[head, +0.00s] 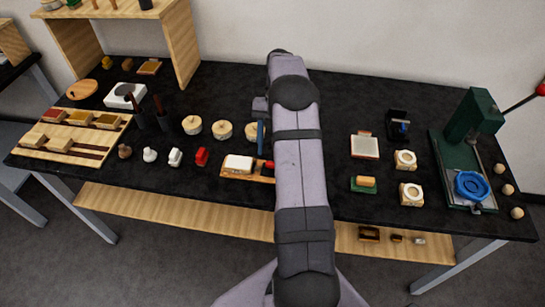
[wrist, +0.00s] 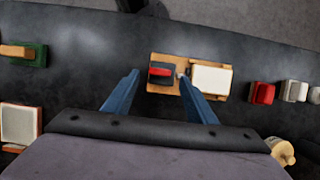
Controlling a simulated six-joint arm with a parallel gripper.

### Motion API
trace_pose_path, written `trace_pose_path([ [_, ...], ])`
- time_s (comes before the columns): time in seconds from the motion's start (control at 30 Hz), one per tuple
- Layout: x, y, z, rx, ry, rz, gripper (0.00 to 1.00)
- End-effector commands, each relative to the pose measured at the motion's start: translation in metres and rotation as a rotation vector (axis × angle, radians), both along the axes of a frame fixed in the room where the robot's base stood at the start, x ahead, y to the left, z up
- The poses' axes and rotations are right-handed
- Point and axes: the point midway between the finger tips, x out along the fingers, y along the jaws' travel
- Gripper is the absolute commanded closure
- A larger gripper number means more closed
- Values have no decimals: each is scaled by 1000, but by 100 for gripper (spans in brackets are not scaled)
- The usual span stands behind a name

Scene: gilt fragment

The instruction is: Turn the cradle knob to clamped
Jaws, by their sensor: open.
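The cradle is a wooden base (wrist: 186,58) carrying a white block (wrist: 211,79) and a dark block with a red knob bar (wrist: 160,72). In the wrist view the red bar lies roughly crosswise. In the head view the cradle's white block (head: 238,163) shows left of my arm, and the red knob (head: 268,165) is partly hidden by my arm. My gripper (wrist: 159,75) is open and empty. Its blue fingers appear on either side of the knob, the right one between knob and white block. I cannot tell how far above they are. One blue finger shows in the head view (head: 261,138).
A red block (head: 202,157) and white pieces stand left of the cradle. Several round wooden-topped pots (head: 222,130) stand behind it. A green block with a wooden handle (head: 363,183) and a framed pad (head: 365,146) lie to the right. A green press (head: 472,118) stands far right.

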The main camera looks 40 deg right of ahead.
Motion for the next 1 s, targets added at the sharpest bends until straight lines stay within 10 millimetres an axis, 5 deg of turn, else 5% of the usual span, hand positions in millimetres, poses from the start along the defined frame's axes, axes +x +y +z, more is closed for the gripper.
trace_pose_path([
  [0.33,8,-8,27,-1,-1,0,48],
  [1.0,9,0,33,-6,-8,21,48],
])
